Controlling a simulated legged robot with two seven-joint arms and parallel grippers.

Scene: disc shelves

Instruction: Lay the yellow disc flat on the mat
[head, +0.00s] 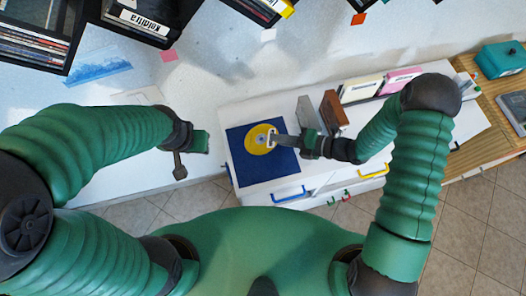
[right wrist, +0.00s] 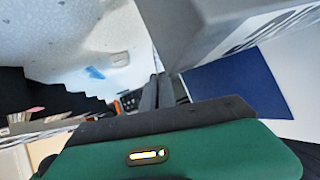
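The yellow disc (head: 255,143) shows in the head view over the dark blue mat (head: 283,163), its face toward the camera. I cannot tell whether it touches the mat. The fingers of my right gripper (head: 280,140) reach in from the right across the disc's right part.
A grey block (head: 305,110) and a brown block (head: 333,112) stand right of the mat. Boxes, one white (head: 362,89) and one pink (head: 402,80), stand further right. A teal box (head: 500,58) sits at far right. Disc racks (head: 32,50) stand at upper left.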

